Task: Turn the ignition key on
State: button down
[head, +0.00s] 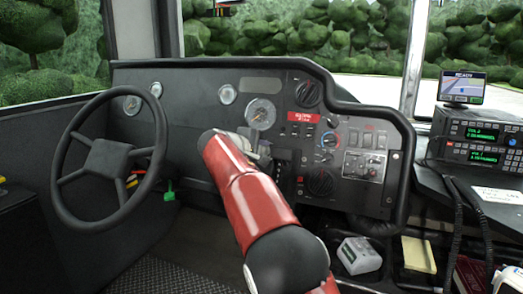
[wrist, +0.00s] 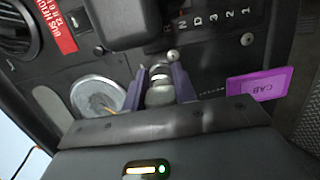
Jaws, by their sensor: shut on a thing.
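The ignition key (wrist: 159,92) shows in the wrist view as a small silver, rounded piece at the dashboard. My gripper (wrist: 159,82) has its two purple-grey fingers shut on it, one on each side. A purple tag marked CAB (wrist: 259,86) is just right of the fingers; I cannot tell whether it is joined to the key. In the head view my gripper (head: 258,147) is at the middle of the dashboard, below a round gauge (head: 261,112). My red arm hides the key there. The key's turned position cannot be read.
The steering wheel (head: 107,160) stands left of my arm. In the wrist view a gear selector panel (wrist: 210,20) and a dark block (wrist: 122,20) are close above the fingers. A radio unit (head: 476,138) and screen (head: 462,87) are at the right.

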jog(key=m, duration=0.4)
jog(key=m+y, duration=0.1)
jog(key=m, duration=0.1)
jog(key=shift+a+f+m+g, duration=0.1)
jog(key=shift+f+m+g, duration=0.2)
jog(key=shift+g, duration=0.1)
dwell(0.3)
jog(key=c, duration=1.1)
grip_release()
jog(key=shift+r, duration=0.1)
jog(key=shift+s, duration=0.15)
jog(key=v, duration=0.7)
jog(key=shift+s+a+r+b, duration=0.1)
jog(key=shift+s+a+b, duration=0.15)
jog(key=shift+b, duration=0.1)
